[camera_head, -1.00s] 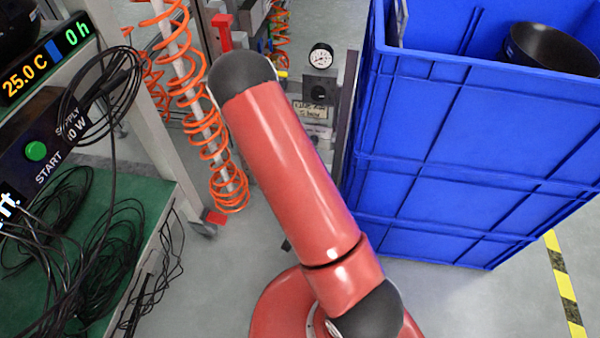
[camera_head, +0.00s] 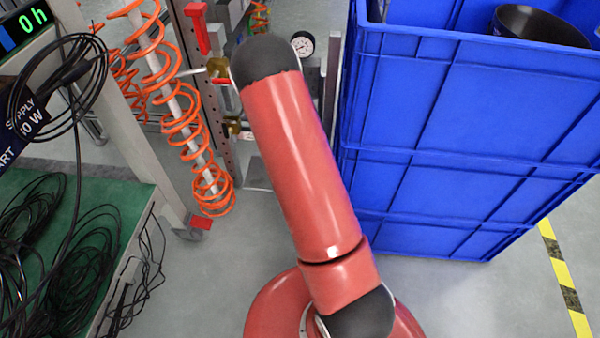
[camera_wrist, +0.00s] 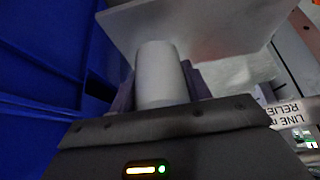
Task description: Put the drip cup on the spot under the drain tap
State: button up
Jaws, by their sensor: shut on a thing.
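My gripper (camera_wrist: 160,92) is shut on a pale grey, cylindrical drip cup (camera_wrist: 161,72) in the wrist view. A flat light grey plate (camera_wrist: 205,28) lies just beyond the cup's far end; I cannot tell whether they touch. The spot under the tap is not identifiable. In the head view, brass fittings (camera_head: 233,126) show on the rack post, left of my red arm; I cannot tell which one is the drain tap. My arm hides the gripper and cup in that view.
Blue crates (camera_head: 440,150) stand close on the right, with a dark bowl (camera_head: 540,26) on top. A coiled orange hose (camera_head: 180,125) hangs left of the rack. A green-topped bench (camera_head: 110,190) with loose black cables is at far left. A pressure gauge (camera_head: 303,44) is behind my arm.

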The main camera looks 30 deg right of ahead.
jog(key=shift+w+d+f, duration=0.1)
jog(key=shift+w+d, duration=0.3)
jog(key=shift+w, duration=0.15)
jog(key=shift+f, duration=1.7)
jog(key=shift+f+b, duration=0.1)
jog(key=shift+b, duration=0.25)
jog(key=o, duration=1)
jog(key=shift+c, duration=0.2)
